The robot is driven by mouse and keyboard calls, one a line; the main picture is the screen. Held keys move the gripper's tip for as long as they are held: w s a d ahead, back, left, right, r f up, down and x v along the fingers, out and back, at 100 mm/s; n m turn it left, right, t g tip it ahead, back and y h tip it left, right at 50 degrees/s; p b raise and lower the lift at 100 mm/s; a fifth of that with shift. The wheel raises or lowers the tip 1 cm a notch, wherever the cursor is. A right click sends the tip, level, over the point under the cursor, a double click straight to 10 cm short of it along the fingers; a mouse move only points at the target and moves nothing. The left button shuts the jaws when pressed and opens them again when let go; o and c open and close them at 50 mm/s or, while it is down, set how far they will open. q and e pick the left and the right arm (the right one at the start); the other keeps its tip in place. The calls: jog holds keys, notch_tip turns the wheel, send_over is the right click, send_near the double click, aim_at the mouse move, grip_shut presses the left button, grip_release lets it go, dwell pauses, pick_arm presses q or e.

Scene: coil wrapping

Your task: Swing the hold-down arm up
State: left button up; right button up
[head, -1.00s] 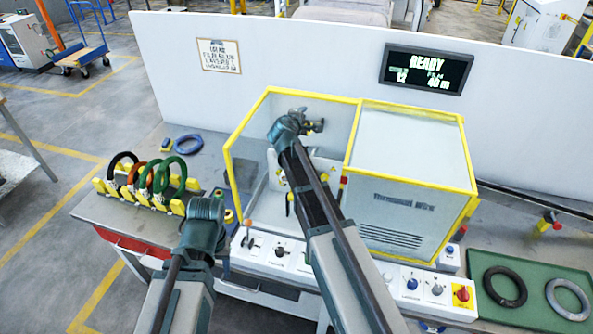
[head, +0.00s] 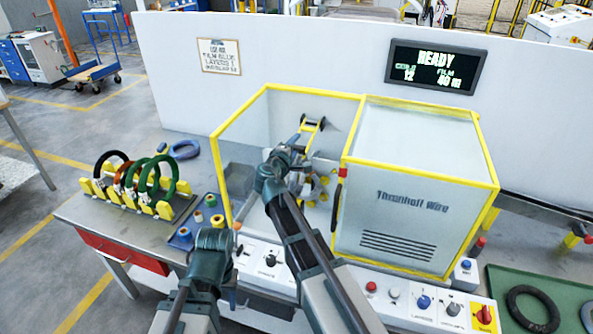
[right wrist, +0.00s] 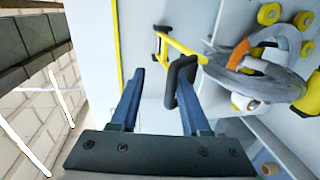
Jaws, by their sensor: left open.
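The yellow hold-down arm (head: 312,126) stands in the yellow-framed wrapping machine, seen in the head view. It also shows in the right wrist view (right wrist: 179,43), with a black handle (right wrist: 178,77) at its near end. My right gripper (right wrist: 165,90) is open, its two blue fingers apart. The handle is close to the tip of the right-hand finger; I cannot tell whether they touch. In the head view my right gripper (head: 300,163) is inside the machine, partly hidden by its wrist. My left gripper (head: 212,236) is low over the bench front, its fingers hardly visible.
The yellow frame (head: 216,160) and grey housing (head: 415,190) flank my right arm. A grey ring with yellow rollers (right wrist: 262,70) lies right of the handle. The coil rack (head: 128,198) stands left, a tray of small spools (head: 185,238) by my left gripper.

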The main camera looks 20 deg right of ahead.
jog(key=shift+t+h, duration=0.6)
jog(key=shift+t, duration=0.3)
jog(key=shift+s+a+f+b, duration=0.1)
jog(key=shift+f+b, duration=1.05)
jog(key=shift+b, duration=0.75)
jog(key=shift+a+f+b, duration=0.1)
jog(key=shift+f+b, duration=1.05)
jog(key=shift+b, duration=0.75)
jog(key=shift+s+a+r+p, duration=0.25)
jog(key=shift+s+p, duration=0.1)
jog(key=shift+s, duration=0.05)
jog(key=shift+s+a, duration=0.25)
jog(key=shift+s, duration=0.15)
jog(key=shift+a, duration=0.1)
